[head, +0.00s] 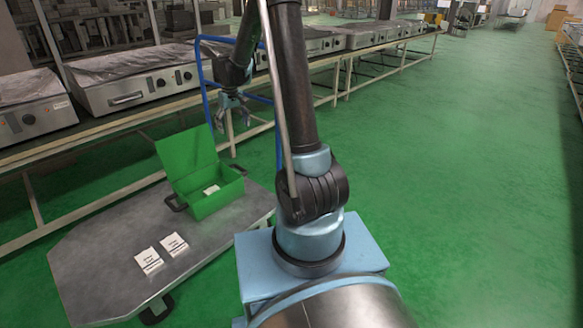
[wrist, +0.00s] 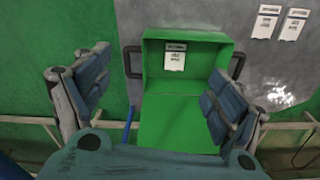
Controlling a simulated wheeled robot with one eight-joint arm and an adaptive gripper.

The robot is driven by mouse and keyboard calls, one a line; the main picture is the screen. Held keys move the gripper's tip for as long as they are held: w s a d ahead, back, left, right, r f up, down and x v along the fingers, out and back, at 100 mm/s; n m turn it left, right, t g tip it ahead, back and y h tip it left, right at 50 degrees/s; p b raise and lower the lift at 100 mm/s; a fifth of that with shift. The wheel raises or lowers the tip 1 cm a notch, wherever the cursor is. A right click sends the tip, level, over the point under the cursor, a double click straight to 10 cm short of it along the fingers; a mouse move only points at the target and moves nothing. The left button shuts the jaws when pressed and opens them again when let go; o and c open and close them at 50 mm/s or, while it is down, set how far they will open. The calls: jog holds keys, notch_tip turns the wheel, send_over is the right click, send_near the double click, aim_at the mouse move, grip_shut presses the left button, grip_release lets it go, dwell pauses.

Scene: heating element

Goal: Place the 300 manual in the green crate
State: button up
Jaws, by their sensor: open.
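The green crate (head: 213,191) stands on the grey cart with its lid raised; it also shows in the wrist view (wrist: 190,36). One white manual (wrist: 175,57) lies inside it, and also shows in the head view (head: 211,189). Two more white manuals lie side by side on the cart, a left one (head: 148,261) and a right one (head: 174,244); both show at the upper right of the wrist view (wrist: 265,21) (wrist: 293,23). Their print is too small to read surely. My gripper (head: 236,116) is open and empty, above the crate, with fingers spread in the wrist view (wrist: 155,78).
The cart (head: 100,275) has bare room around the two manuals. A blue cart handle (head: 204,85) rises behind the crate. A long bench (head: 125,122) with several steel heating units (head: 135,82) runs behind the cart. Green floor (head: 460,180) is clear at right.

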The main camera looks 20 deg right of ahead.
jog(key=s+d+r+m, duration=0.1)
jog(key=s+d+r, duration=0.2)
jog(key=s, duration=0.4)
jog(key=s+d+r, duration=0.3)
jog(key=s+d, duration=0.1)
jog(key=s, duration=0.3)
jog(key=s+d+r+m, duration=0.1)
jog(key=s+d+r, duration=0.25)
jog(key=s, duration=0.35)
jog(key=s+d+f+m, duration=0.1)
jog(key=s+d+f, duration=0.1)
jog(key=s, duration=0.8)
jog(key=s+d+f+m+t, duration=0.1)
jog(key=s+f, duration=0.3)
jog(key=s, duration=0.5)
jog(key=shift+s+d+f, duration=0.35)
jog(key=shift+d, duration=0.35)
jog(key=shift+w+f, duration=0.2)
jog(key=shift+w, duration=0.25)
jog(key=shift+c, duration=0.2)
